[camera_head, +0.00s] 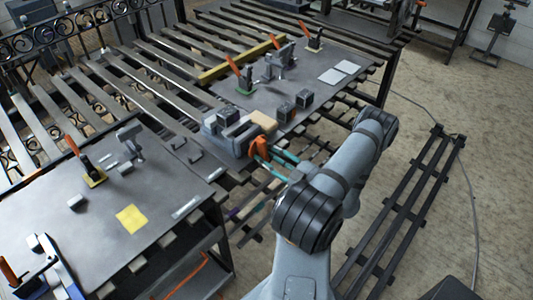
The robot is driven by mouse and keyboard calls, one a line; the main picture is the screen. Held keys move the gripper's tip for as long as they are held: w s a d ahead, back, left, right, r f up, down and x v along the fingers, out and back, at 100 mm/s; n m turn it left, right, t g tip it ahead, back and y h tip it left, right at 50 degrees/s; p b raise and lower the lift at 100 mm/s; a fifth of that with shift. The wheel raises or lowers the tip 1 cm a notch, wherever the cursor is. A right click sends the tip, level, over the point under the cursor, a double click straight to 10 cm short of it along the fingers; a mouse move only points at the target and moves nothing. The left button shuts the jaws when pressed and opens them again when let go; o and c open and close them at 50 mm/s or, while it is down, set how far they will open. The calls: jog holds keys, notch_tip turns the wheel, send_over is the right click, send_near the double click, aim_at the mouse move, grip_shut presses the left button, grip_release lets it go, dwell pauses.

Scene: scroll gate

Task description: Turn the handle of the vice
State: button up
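The vice (232,134), a grey blocky body, sits at the front edge of the slatted table, left of my arm. An orange part (259,148) is at its front end, with teal bars (284,155) reaching from there toward my arm. I cannot tell which of these is the handle. My arm rises from the bottom of the view and bends to the right of the vice. My gripper cannot be made out, so its fingers and any contact with the handle are not visible.
A tan block (263,121) lies by the vice. Dark blocks (286,112) and an orange-handled toggle clamp (243,79) stand behind it. A metal plate with a yellow sheet (132,218) lies at left. A black rail frame (408,213) lies on the floor at right.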

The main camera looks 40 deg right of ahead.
jog(key=shift+o, duration=0.8)
jog(key=shift+w, duration=0.1)
jog(key=s+d, duration=0.1)
jog(key=s, duration=1.1)
jog(key=shift+d, duration=0.2)
